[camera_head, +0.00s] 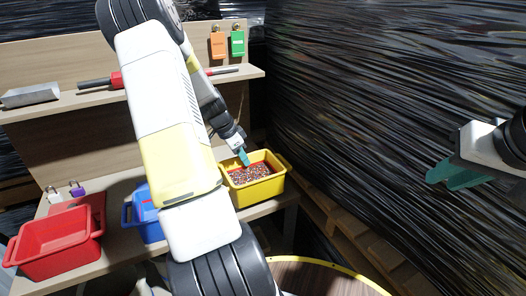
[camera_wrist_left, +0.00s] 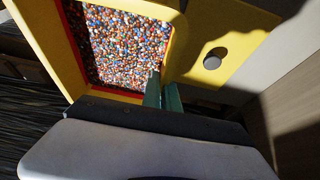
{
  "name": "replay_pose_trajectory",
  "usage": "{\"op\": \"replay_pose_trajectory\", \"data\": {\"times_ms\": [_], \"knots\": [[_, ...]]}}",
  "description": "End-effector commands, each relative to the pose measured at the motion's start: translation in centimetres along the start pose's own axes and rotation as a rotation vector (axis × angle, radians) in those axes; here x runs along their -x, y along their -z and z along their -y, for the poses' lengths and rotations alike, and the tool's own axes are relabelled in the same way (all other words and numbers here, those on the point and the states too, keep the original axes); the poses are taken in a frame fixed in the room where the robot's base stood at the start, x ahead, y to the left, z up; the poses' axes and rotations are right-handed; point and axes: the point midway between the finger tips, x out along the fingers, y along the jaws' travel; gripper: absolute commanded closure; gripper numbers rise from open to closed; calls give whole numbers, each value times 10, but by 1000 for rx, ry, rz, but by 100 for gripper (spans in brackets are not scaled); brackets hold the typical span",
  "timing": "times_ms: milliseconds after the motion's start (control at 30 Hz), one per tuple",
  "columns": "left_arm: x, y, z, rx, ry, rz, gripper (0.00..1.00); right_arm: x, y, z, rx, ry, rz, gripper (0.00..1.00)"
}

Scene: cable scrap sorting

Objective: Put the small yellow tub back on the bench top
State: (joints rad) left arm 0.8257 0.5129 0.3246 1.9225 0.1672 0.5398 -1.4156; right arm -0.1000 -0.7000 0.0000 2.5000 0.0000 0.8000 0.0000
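The yellow tub (camera_head: 270,187) is at the right end of the bench top (camera_head: 120,256) in the head view, with multicoloured granules inside. I cannot tell whether its base touches the bench. In the left wrist view, the yellow tub (camera_wrist_left: 45,38) fills the upper left. My left gripper (camera_head: 244,157) reaches down to its back rim. In the left wrist view, the teal fingers (camera_wrist_left: 163,94) of my left gripper are close together, one on each side of the tub's rim. My right gripper (camera_head: 458,176) is empty at the right, far from the tub; its finger gap is unclear.
A red tub (camera_head: 60,242) stands at the bench's left, and a blue tub (camera_head: 148,222) is partly hidden behind my left arm. A shelf (camera_head: 60,105) above holds tools. Dark wrapped stacks (camera_head: 380,90) rise at the right. A round yellow-edged table (camera_head: 325,277) is in front.

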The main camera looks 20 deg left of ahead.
Motion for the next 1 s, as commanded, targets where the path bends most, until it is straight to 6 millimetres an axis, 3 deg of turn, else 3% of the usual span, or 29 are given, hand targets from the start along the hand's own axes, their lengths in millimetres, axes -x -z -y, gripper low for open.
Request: {"op": "replay_pose_trajectory", "data": {"times_ms": [200, 567, 600, 700, 1000], "knots": [[-25, -10, -3, 2, -7, -1, 100, 0, 0, 0, 0, 0, 0, 75], [-28, -11, -2, 1, -5, -1, 100, 0, 0, 0, 0, 0, 0, 75], [-29, -12, -3, 1, -6, 1, 88, 0, 0, 0, 0, 0, 0, 75], [-29, -12, -3, 1, -6, 1, 74, 0, 0, 0, 0, 0, 0, 75], [-28, -12, -3, 0, -6, 1, 74, 0, 0, 0, 0, 0, 0, 75]]}}
